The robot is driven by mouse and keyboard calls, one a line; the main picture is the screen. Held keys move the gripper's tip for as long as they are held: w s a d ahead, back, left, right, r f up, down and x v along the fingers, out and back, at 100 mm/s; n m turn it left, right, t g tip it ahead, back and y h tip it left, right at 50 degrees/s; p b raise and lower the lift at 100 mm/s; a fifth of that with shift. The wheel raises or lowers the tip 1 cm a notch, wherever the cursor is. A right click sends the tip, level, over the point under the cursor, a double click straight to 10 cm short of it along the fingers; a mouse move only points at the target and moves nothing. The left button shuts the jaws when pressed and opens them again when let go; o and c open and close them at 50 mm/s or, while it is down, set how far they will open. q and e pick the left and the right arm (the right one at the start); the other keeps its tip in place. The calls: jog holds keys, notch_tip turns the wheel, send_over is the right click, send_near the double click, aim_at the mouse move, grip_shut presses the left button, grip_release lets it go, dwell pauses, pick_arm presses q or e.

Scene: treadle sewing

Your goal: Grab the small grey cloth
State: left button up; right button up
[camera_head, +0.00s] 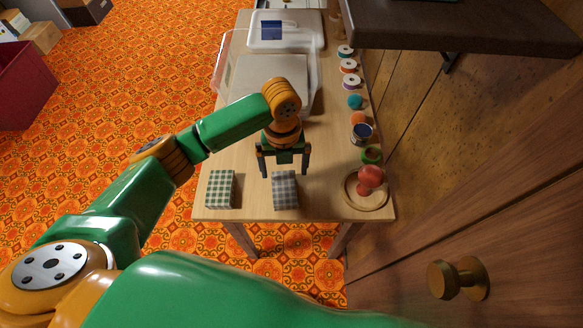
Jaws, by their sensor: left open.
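The small grey checked cloth (285,191) lies folded near the front edge of the wooden table, in the middle. My left gripper (284,172) points down just behind it and above the table. Its two fingers are spread apart with nothing between them. The fingers seem to be apart from the cloth, though the exact height gap is hard to judge. A green checked cloth (220,189) lies to the left of the grey one. My right gripper is not in view.
A round wooden dish (350,189) with a red mushroom-shaped object (370,177) is right of the cloth. Several spools and small items line the table's right side. A clear plastic box (313,92) stands behind my gripper. A dark raised surface (460,27) overhangs the back right.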

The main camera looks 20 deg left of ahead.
aim_at(284, 187)
pick_arm(q)
jog(key=shift+s+d+f, duration=0.15)
jog(key=shift+s+f, duration=0.9)
jog(key=shift+s, duration=0.05)
jog(key=f, duration=0.3)
jog(key=shift+s+d, duration=0.1)
jog(key=shift+s, duration=0.15)
jog(key=shift+w+f, duration=0.2)
jog(key=shift+f, duration=0.1)
jog(key=shift+w+f, duration=0.1)
jog(key=shift+w, duration=0.1)
jog(key=shift+s, duration=0.15)
jog(key=c, duration=1.1)
jog(key=shift+c, duration=0.7)
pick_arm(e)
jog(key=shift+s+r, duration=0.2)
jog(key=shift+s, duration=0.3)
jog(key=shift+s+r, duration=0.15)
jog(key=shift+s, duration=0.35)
